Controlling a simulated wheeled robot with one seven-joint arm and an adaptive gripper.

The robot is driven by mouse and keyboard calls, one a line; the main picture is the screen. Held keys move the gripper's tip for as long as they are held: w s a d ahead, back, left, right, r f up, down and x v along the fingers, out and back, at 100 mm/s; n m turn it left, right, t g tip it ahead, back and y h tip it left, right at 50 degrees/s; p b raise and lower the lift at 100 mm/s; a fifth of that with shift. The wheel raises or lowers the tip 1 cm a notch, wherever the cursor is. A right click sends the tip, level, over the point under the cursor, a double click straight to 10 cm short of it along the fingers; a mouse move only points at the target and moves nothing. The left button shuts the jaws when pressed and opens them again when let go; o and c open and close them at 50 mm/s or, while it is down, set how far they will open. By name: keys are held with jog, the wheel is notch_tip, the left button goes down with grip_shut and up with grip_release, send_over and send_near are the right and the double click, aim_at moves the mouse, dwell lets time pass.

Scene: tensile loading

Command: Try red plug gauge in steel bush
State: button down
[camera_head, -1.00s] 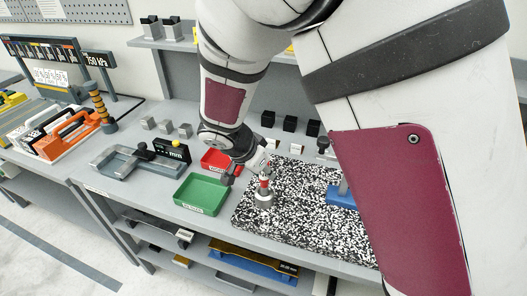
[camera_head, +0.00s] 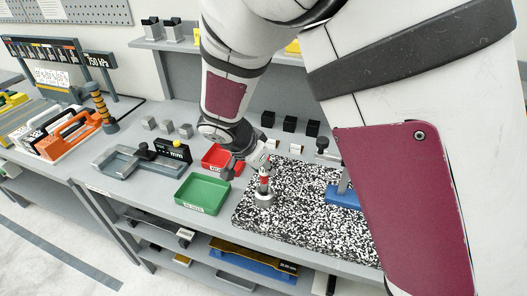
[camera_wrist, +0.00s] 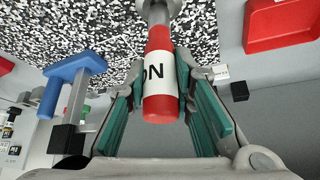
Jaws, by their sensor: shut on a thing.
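The red plug gauge (camera_head: 264,183) stands upright above the steel bush (camera_head: 264,199), a short grey cylinder on the speckled plate. My gripper (camera_head: 263,172) is shut on the gauge from above. In the wrist view, the red gauge (camera_wrist: 160,105) has a white band with black letters and sits between my teal finger pads (camera_wrist: 160,92). Its far end meets grey steel at the top edge of that view. I cannot tell how far, if at all, the gauge is inside the bush.
A green tray (camera_head: 203,205) and a red tray (camera_head: 212,163) stand left of the speckled plate (camera_head: 300,235). A blue-based stand (camera_head: 343,197) is on the plate to the right. Small black blocks (camera_head: 290,124) line the back. My arm hides part of the bench.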

jog(key=shift+r+p, duration=0.7)
jog(key=shift+r, duration=1.2)
